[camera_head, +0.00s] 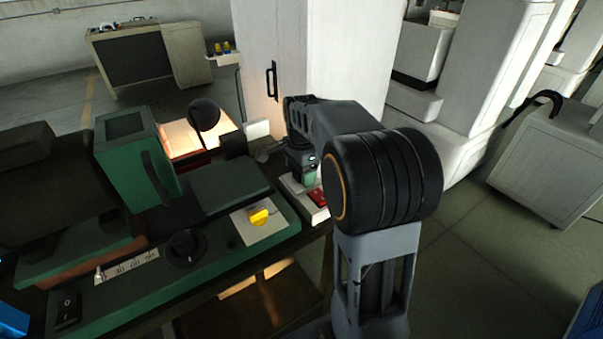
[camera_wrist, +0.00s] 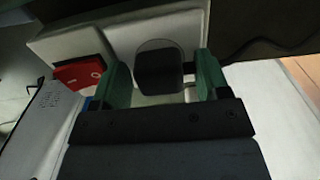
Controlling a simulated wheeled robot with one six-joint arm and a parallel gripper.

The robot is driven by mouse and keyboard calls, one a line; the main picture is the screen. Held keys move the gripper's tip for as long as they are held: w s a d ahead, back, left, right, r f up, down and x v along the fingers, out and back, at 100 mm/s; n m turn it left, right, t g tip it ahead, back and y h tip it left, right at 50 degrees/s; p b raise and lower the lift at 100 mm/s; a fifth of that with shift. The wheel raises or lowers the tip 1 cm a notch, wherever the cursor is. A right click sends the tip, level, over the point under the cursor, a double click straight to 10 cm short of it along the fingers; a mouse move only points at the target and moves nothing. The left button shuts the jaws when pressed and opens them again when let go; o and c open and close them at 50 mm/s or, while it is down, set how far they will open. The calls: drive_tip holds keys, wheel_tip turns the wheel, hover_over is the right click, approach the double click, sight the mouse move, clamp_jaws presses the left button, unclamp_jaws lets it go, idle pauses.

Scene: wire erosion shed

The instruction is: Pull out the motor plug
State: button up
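The motor plug (camera_wrist: 160,72) is a dark, block-shaped plug at the round socket (camera_wrist: 173,43) of a pale panel (camera_wrist: 115,36) in the wrist view. My gripper (camera_wrist: 163,80) is open, its green fingers on either side of the plug, with a visible gap on the right. I cannot tell whether the left finger touches it. A red switch (camera_wrist: 80,73) sits left of the plug. In the head view my gripper (camera_head: 301,176) is over the pale socket box, beside the red switch (camera_head: 318,197); my arm hides the plug there.
A green machine (camera_head: 190,245) with a yellow rotary switch (camera_head: 259,217) and black knob (camera_head: 186,245) stands left of my arm. A lit lamp (camera_head: 204,116) stands behind. A white cabinet (camera_head: 345,60) rises beyond my gripper. Open floor (camera_head: 500,260) lies right.

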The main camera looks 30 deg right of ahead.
drive_tip(key=c, duration=1.1)
drive_tip(key=shift+r, duration=0.2)
drive_tip(key=shift+r+p, duration=2.65)
drive_tip(key=shift+r, duration=0.2)
